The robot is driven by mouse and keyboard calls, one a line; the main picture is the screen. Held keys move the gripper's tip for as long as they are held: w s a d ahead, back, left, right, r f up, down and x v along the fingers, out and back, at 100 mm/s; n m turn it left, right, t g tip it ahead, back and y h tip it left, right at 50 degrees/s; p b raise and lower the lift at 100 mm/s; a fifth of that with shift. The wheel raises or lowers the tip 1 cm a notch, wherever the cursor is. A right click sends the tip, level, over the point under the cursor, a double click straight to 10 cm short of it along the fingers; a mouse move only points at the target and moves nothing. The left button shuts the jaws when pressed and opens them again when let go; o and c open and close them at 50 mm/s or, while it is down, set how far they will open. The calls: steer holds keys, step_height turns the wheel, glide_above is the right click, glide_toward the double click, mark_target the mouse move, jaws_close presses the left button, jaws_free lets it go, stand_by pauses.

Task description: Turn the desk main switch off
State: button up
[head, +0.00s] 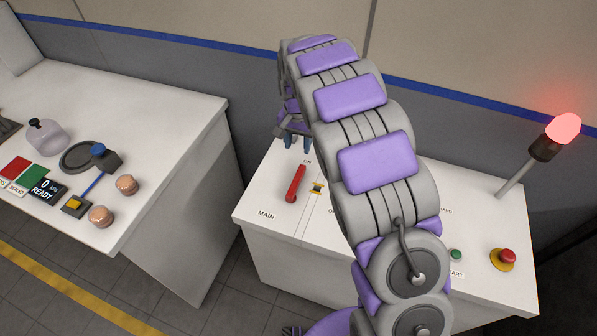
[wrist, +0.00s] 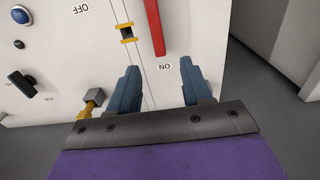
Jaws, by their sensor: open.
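The main switch is a red lever (head: 296,183) on the white desk top, beside the printed word MAIN. One end of the lever lies close to the ON mark (head: 307,161). In the wrist view the red lever (wrist: 154,25) runs out of the top of the picture, with the ON mark (wrist: 165,67) just below its near end. My gripper (head: 297,142) is above the desk's far edge, past the ON end of the lever. Its two blue fingers (wrist: 160,68) are apart, with nothing between them. I cannot see them touching the lever.
A small yellow-and-black part (head: 317,188) sits right of the lever. A red button (head: 507,256), green button (head: 456,254) and lit red lamp (head: 563,128) are at the right. A second white desk (head: 180,115) stands left, across a floor gap. My arm hides the desk's middle.

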mark_target(299, 172)
steer(key=f+b, duration=0.2)
steer(key=f, duration=1.1)
steer(key=shift+d+f, duration=0.2)
steer(key=shift+d, duration=0.1)
steer(key=shift+c, duration=0.3)
jaws_close()
